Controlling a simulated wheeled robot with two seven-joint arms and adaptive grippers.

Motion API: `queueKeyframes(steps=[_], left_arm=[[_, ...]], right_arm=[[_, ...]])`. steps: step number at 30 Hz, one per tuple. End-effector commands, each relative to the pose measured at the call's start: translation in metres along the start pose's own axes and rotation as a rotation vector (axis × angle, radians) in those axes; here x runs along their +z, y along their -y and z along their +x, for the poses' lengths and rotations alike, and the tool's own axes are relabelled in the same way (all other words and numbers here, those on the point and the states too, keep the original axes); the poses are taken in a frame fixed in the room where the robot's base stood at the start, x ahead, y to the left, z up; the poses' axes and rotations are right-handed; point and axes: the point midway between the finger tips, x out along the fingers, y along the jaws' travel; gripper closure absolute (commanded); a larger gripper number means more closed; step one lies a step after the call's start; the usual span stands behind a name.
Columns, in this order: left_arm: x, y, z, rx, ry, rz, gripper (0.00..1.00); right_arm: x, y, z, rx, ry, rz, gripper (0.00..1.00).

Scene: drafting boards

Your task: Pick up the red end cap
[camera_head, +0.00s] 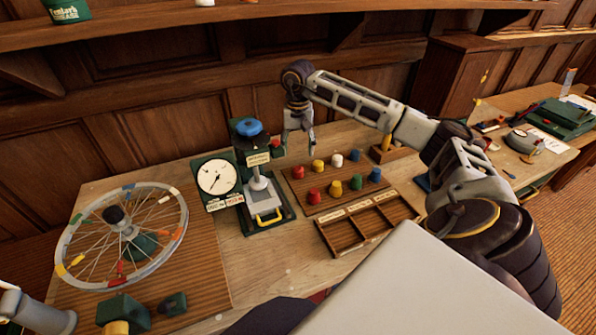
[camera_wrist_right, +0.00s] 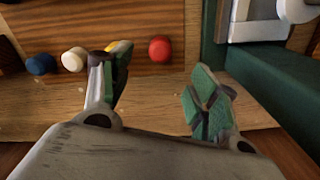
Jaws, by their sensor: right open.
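Two red end caps stand on the brown board (camera_head: 285,172): one at the left of its back row (camera_head: 297,172), one at the left of its front row (camera_head: 314,196). My right gripper (camera_head: 299,140) hangs above and behind the board, fingers pointing down, open and empty. In the right wrist view, a red cap (camera_wrist_right: 160,48) stands on the board, ahead of the gap between the open fingers (camera_wrist_right: 155,92) and apart from them. The left finger partly covers a yellow cap (camera_wrist_right: 120,46). My left gripper is not in view.
Yellow, white, green and blue caps share the board. A sectioned wooden tray (camera_head: 345,248) lies in front. A press with a blue knob (camera_head: 249,127) and a dial gauge (camera_head: 216,177) stand left of the board. A spoked wheel (camera_head: 165,235) lies further left. The panelled wall is behind.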

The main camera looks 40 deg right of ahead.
Motion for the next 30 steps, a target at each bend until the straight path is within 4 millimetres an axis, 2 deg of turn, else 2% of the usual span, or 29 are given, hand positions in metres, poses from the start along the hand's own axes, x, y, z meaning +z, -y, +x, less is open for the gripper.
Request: queueKeyframes(steps=[3, 9, 18, 25, 30], left_arm=[[0.001, -0.001, -0.001, 0.001, 0.001, 0.000, 0.37], [0.010, -0.005, -0.002, 0.006, 0.011, -0.001, 0.37], [0.024, -0.013, -0.002, 0.014, 0.028, -0.003, 0.37], [0.018, -0.013, -0.003, 0.013, 0.022, -0.003, 0.37], [0.008, -0.010, -0.005, 0.011, 0.010, -0.003, 0.37]], right_arm=[[0.000, 0.000, 0.015, 0.002, 0.002, 0.000, 0.39], [0.000, 0.000, 0.029, 0.000, 0.001, 0.000, 0.39], [0.000, 0.000, 0.031, 0.000, 0.000, 0.000, 0.39], [0.000, 0.000, 0.035, 0.000, 0.001, 0.000, 0.39], [0.001, 0.000, 0.048, 0.002, 0.002, 0.000, 0.39]])
